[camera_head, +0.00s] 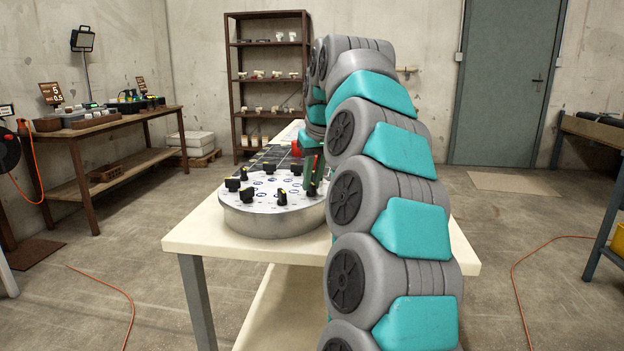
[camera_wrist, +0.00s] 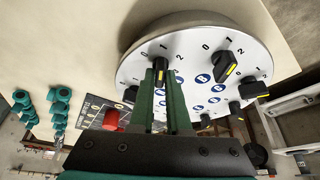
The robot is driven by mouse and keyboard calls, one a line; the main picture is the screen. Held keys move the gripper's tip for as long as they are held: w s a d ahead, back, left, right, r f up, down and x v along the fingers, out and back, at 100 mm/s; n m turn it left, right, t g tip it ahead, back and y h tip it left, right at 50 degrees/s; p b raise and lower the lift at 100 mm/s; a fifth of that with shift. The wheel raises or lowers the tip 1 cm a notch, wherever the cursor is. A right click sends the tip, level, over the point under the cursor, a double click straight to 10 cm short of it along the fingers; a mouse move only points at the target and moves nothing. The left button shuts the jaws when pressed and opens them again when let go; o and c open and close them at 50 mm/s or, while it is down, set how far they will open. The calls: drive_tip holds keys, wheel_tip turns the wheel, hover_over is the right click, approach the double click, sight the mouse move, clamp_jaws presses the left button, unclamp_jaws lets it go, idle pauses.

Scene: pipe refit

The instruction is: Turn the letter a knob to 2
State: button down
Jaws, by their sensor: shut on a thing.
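A round drum-like panel (camera_head: 270,221) with a white top and several black knobs stands on the table. Its white face (camera_wrist: 195,50) fills the upper middle of the wrist view. My gripper (camera_wrist: 160,77), with green fingers, is shut on a black knob (camera_wrist: 161,66) with a yellow mark. Numbers 1 and 2 show beside this knob; I cannot tell exactly where it points. Blue badges (camera_wrist: 203,79) are too small to read, so I cannot tell which knob is letter a. In the head view my gripper (camera_head: 313,178) is at the panel's right side, partly behind my arm.
Another knob (camera_wrist: 228,65) sits close to the right of the held one. The cream table (camera_head: 200,238) has bare room left of the panel. A dark tiled board (camera_head: 275,157) and a red object (camera_wrist: 111,119) lie beyond the panel.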

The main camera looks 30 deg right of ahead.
drive_tip(key=shift+m, duration=0.3)
drive_tip(key=m+h+b, duration=0.1)
drive_tip(key=m+b, duration=0.1)
drive_tip(key=m, duration=0.1)
drive_tip(key=shift+w+a+f+h, duration=0.1)
drive_tip(key=shift+h, duration=0.2)
drive_tip(key=shift+m+g+h+b, duration=0.3)
drive_tip(key=shift+m+b, duration=0.1)
drive_tip(key=shift+m, duration=0.7)
drive_tip(key=m, duration=0.2)
drive_tip(key=m+h+p, duration=0.1)
drive_tip(key=shift+a+r+g, duration=0.15)
drive_tip(key=shift+r+g, duration=0.1)
drive_tip(key=shift+g, duration=0.15)
drive_tip(key=shift+w+m+g+p, duration=0.1)
drive_tip(key=shift+m+g+p, duration=0.3)
drive_tip(key=shift+m+p, duration=0.75)
drive_tip(key=shift+m, duration=0.45)
drive_tip(key=shift+f, duration=0.1)
drive_tip(key=c, duration=0.9)
unclamp_jaws()
drive_tip(key=shift+h, duration=0.3)
